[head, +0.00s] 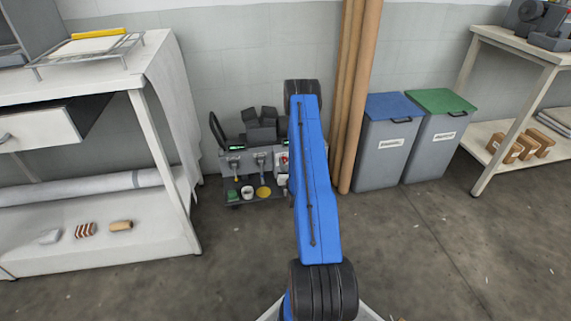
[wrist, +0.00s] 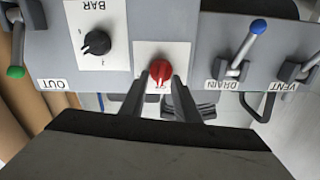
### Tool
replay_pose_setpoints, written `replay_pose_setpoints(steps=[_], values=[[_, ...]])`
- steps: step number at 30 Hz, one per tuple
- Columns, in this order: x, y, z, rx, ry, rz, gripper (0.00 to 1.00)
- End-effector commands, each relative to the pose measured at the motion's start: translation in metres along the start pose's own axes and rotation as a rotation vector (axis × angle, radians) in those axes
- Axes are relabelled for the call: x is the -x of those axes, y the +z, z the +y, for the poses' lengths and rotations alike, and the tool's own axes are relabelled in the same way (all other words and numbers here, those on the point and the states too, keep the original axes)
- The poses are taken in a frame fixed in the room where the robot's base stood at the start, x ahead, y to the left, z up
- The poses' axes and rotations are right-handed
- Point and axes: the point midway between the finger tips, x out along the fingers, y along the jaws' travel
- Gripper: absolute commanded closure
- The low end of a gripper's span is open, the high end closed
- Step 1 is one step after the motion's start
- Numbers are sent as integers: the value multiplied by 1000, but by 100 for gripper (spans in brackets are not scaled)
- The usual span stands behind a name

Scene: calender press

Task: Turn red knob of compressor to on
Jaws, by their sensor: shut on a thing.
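The red knob (wrist: 160,71) sits on a white plate on the grey panel of the compressor (wrist: 204,45), near the middle of the wrist view. My gripper (wrist: 164,80) is at the knob, with one dark finger on each side of it, shut on it. The wrist view appears upside down, with the panel labels inverted. In the head view the compressor (head: 236,160) stands low by the wall, partly hidden behind my blue arm. A small part of the red knob (head: 285,159) shows beside the arm; my gripper is hidden there.
A black BAR knob (wrist: 97,42) and levers with green (wrist: 16,71) and blue (wrist: 258,26) tips flank the red knob. A white workbench (head: 160,130) stands left of the compressor. Brown rolls (head: 357,100) and grey bins (head: 385,155) stand to the right. The floor in front is clear.

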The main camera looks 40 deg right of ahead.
Motion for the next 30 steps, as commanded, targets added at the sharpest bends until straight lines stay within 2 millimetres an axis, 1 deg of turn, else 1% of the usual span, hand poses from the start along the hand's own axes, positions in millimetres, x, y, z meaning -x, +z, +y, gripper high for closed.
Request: replay_pose_setpoints(steps=[24,30], values=[[0,3,9,-742,1,1,94],[0,5,10,-901,2,1,94]])
